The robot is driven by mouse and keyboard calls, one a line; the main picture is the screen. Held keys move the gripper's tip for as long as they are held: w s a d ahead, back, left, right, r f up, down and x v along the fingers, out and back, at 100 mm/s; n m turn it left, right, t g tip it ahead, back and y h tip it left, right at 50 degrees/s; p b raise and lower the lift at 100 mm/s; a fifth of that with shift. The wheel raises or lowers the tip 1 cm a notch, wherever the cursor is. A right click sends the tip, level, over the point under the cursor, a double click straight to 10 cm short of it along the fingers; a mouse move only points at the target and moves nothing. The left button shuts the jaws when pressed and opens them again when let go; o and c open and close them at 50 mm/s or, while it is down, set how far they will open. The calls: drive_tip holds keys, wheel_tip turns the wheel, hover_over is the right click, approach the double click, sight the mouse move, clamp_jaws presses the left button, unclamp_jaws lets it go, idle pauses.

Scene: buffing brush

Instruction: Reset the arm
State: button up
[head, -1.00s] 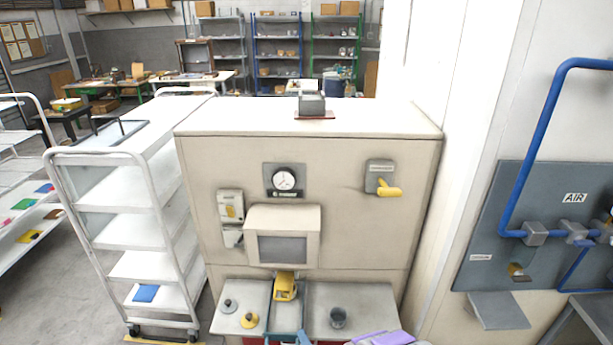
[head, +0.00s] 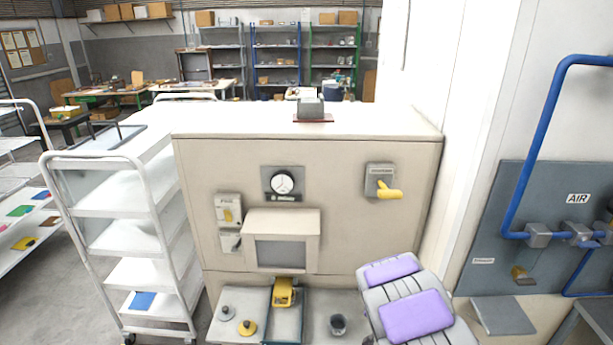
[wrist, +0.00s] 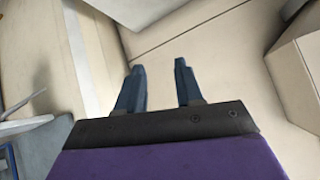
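My gripper (wrist: 157,78) shows in the wrist view, its two dark blue fingers apart with nothing between them. It is open and empty. Beige panels fill the view beyond the fingertips. In the head view my purple-and-grey arm rises at the lower right, in front of the right end of the machine's ledge. The gripper itself cannot be made out in the head view. The beige machine (head: 215,170) stands straight ahead, with a dial (head: 283,183), a yellow-handled switch (head: 387,190) and a hood (head: 283,220) on its front.
Below the hood, a yellow piece (head: 284,291) sits mid-ledge. Two knobbed discs, one grey (head: 227,313) and one yellow (head: 247,328), lie left of it; a dark cup (head: 338,325) stands right. A white shelf cart (head: 118,208) is left, blue air pipes (head: 512,180) right.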

drive_tip(key=s+d+r+g+h+b, duration=0.2)
drive_tip(key=s+r+g, duration=0.3)
drive_tip(key=s+r, duration=1.1)
drive_tip(key=s+a+r+n+g+y, duration=0.1)
drive_tip(key=s+a+r+g, duration=0.1)
drive_tip(key=s, duration=0.8)
drive_tip(key=s+a+r+n+g+y+b, duration=0.1)
drive_tip(key=s+a, duration=0.4)
drive_tip(key=s, duration=0.6)
drive_tip(key=s+a+r+n+g+y+b, duration=0.1)
drive_tip(key=s+a+r+n+g, duration=0.1)
drive_tip(key=s, duration=0.9)
drive_tip(key=shift+s+a+r+n+g, duration=0.25)
drive_tip(key=shift+a+r+n+g, duration=0.15)
drive_tip(key=shift+a+r+g, duration=0.3)
drive_tip(key=shift+r, duration=0.15)
